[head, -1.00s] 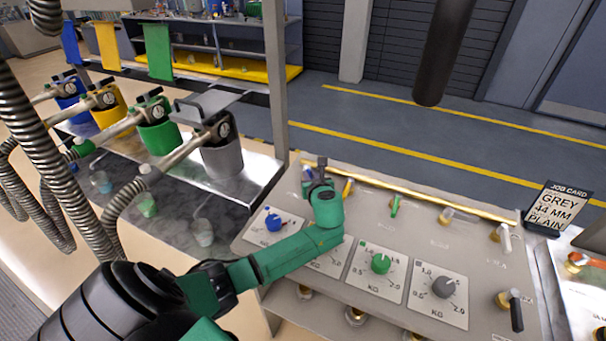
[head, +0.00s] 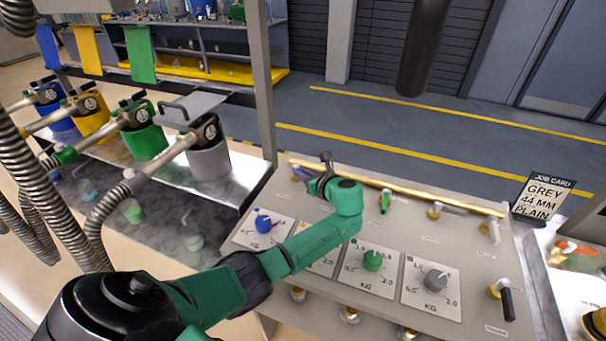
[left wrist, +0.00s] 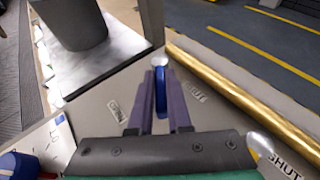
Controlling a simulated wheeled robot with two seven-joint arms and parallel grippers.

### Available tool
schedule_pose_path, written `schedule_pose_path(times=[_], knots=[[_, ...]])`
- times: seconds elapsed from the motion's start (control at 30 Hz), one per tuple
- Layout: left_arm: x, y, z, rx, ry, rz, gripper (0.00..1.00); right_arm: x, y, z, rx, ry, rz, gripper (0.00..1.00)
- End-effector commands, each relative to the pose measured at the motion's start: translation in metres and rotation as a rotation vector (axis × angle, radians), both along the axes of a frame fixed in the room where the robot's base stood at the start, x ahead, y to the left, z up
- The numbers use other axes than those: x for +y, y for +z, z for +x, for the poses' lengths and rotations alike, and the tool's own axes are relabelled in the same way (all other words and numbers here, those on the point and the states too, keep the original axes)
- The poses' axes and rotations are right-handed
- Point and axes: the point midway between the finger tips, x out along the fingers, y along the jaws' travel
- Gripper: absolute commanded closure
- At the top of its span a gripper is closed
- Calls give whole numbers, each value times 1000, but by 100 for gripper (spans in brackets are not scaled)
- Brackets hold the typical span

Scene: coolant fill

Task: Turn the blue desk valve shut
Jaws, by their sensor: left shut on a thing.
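The blue desk valve's lever (left wrist: 161,98) shows in the left wrist view, running from a pale round pivot (left wrist: 158,65) back between my gripper's fingers. My left gripper (left wrist: 161,104) has its two purple fingers shut on this lever, one on each side. The lever lies between a SHUT label (left wrist: 195,92) on its right and another label (left wrist: 113,108), hard to read, on its left. In the head view my left gripper (head: 301,173) is at the panel's far left corner and hides the blue valve. My right gripper is not in view.
A brass rail (head: 400,190) runs along the desk's back edge, close beside the fingers. A green valve (head: 384,201) and other valves stand to the right. A blue dial (head: 264,223), green dial (head: 373,260) and grey dial (head: 436,279) are nearer. A job card (head: 543,198) stands at right.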

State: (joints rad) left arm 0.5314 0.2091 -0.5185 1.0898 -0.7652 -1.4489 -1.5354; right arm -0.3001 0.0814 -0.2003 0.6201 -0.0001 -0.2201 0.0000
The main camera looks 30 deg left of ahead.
Motion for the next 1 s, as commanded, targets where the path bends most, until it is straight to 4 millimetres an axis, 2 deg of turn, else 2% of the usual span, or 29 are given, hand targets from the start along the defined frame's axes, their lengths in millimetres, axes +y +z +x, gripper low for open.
schedule_pose_path(times=[0.03,0.07,0.1,0.13,0.43,0.57,0.77,1.0], knots=[[0,0,0,1,-1,-2,100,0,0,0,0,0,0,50],[0,0,0,1,-1,-2,80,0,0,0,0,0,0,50],[0,0,0,1,-1,-2,65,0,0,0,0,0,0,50],[0,0,0,1,-1,-2,54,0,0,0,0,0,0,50],[0,0,0,1,-1,-2,54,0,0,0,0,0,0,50],[-7,2,-2,0,-4,-2,54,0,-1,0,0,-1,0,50],[-40,15,-17,-2,-5,-5,54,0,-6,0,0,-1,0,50],[-93,39,-43,-1,-5,-5,54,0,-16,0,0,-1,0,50]])
